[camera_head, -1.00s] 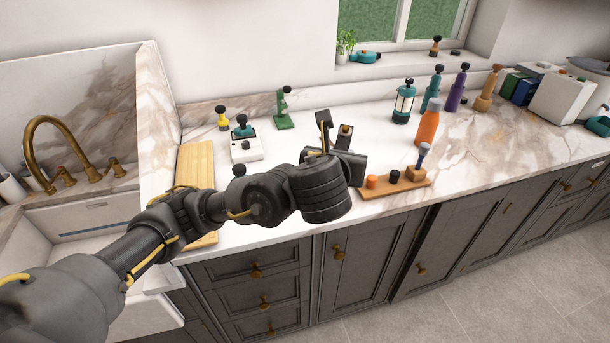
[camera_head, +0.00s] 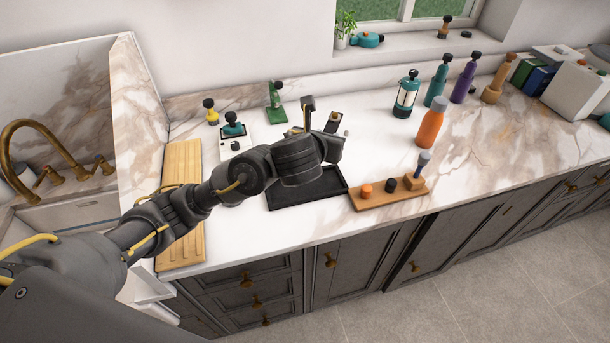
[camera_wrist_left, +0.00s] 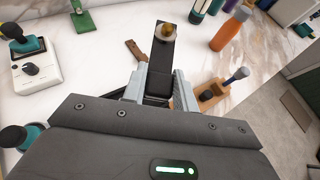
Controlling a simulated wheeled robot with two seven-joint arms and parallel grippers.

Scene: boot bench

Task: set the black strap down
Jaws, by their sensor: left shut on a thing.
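My left gripper (camera_wrist_left: 160,88) is shut on the black strap (camera_wrist_left: 158,62), which sticks out beyond the fingers in the left wrist view. A round brass-coloured stud shows near the strap's far end. In the head view my left gripper (camera_head: 322,130) is over the counter, behind and above a shallow black tray (camera_head: 290,199). My wrist hides the back part of that tray. The strap's lower part is hidden by the gripper body. My right gripper is not in view.
A wooden block (camera_head: 385,198) with orange and black knobs stands right of the tray. A white device (camera_head: 236,146) and cutting board (camera_head: 182,165) are at left. The counter's front strip is clear.

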